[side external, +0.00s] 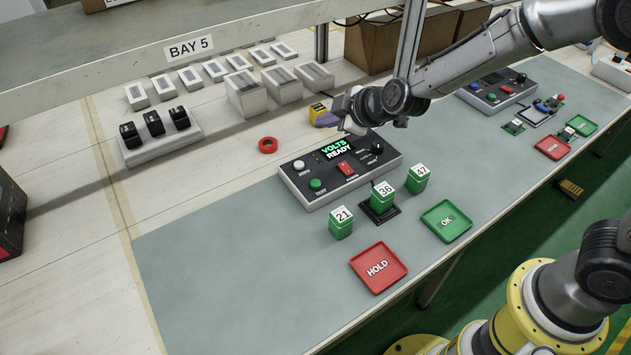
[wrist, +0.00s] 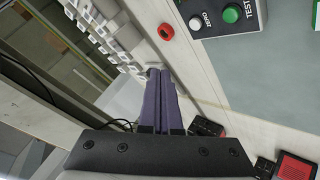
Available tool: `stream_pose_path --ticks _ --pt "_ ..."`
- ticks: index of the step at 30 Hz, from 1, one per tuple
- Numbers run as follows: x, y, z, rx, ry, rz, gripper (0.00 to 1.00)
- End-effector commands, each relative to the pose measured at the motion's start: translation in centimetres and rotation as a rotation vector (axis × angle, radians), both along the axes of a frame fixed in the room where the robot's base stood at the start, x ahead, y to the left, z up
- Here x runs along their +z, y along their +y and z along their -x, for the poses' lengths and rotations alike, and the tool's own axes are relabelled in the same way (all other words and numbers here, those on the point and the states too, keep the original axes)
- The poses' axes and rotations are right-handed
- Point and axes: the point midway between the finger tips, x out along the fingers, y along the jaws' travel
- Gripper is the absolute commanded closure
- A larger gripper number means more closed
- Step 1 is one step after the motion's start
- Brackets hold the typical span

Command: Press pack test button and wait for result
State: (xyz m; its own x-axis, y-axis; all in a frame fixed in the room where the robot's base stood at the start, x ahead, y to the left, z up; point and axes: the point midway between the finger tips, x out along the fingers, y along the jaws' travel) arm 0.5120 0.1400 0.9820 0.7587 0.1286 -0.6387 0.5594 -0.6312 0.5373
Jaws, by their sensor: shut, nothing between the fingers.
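The test console (side external: 330,192) stands on the grey-green mat. Its display (side external: 337,150) reads VOLTS READY. The green TEST button (side external: 316,184) is at its front left, also in the wrist view (wrist: 231,14), with the white ZERO button (side external: 299,165) behind it. Green pack 36 (side external: 382,203) sits upright in the black cradle (side external: 368,213). Pack 21 (side external: 340,228) and pack 47 (side external: 417,184) stand on either side of it. My gripper (side external: 323,118) is above and behind the console, apart from it. Its purple fingers (wrist: 160,72) are together and empty.
A red OFF-mat ring (side external: 268,145) lies left of the console. A red HOLD tray (side external: 379,267) and a green OK tray (side external: 446,221) are empty in front. A shelf marked BAY 5 (side external: 190,48) overhangs the back. The mat's front left is clear.

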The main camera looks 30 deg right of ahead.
Motion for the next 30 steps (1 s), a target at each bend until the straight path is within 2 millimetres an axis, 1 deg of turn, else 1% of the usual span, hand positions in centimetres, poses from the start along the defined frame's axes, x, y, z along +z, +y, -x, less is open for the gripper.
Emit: stream_pose_path --ticks 1,3,6,10,21,26,30 --pt "-1.5 0.6 0.3 0.011 0.025 0.007 1.00" --pt "-2.8 1.0 0.7 0.022 0.048 0.015 1.00" --pt "-4.0 1.5 1.1 0.032 0.070 0.022 1.00" --pt "-4.2 2.0 1.3 0.043 0.075 0.024 1.00" --pt "-4.4 1.9 1.3 0.043 0.076 0.024 1.00" --pt "-5.6 1.9 1.3 0.043 0.078 0.025 1.00" --pt "-7.4 1.9 1.4 0.043 0.078 0.025 1.00"
